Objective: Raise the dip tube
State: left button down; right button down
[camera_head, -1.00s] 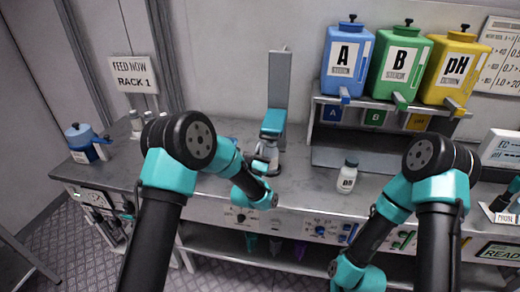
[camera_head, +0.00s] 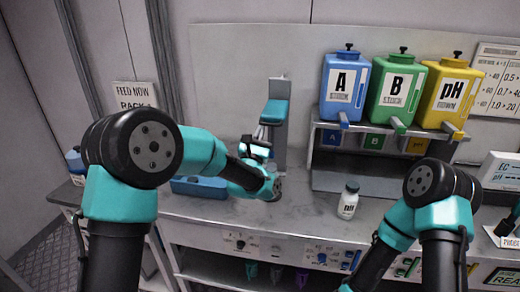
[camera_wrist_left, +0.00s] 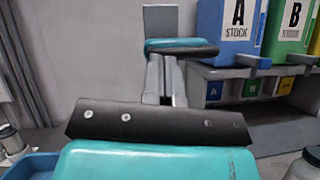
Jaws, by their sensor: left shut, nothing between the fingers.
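A grey upright stand (camera_head: 278,86) on the bench carries a teal carriage block (camera_head: 275,112), high on the stand and near its top. My left gripper (camera_head: 262,132) is just under this block, shut and holding nothing. In the left wrist view, its closed fingers (camera_wrist_left: 166,62) reach to the underside of the teal block (camera_wrist_left: 180,46); I cannot tell whether they touch it. The dip tube itself is not clearly visible; my left arm hides the lower stand. My right gripper is not in view; only its arm shows.
A blue tray (camera_head: 199,187) lies on the bench left of my left wrist. A white pH bottle (camera_head: 348,202) stands right of the stand. Blue A, green B and yellow pH tanks (camera_head: 402,90) sit on a rack at right. The bench between stand and bottle is clear.

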pick_arm(q)
jog(key=shift+r, duration=0.75)
jog(key=w+f+v, duration=0.1)
jog(key=f+v, duration=0.1)
jog(key=v, duration=1.1)
jog(key=shift+w+f, duration=0.15)
jog(key=shift+w, duration=0.15)
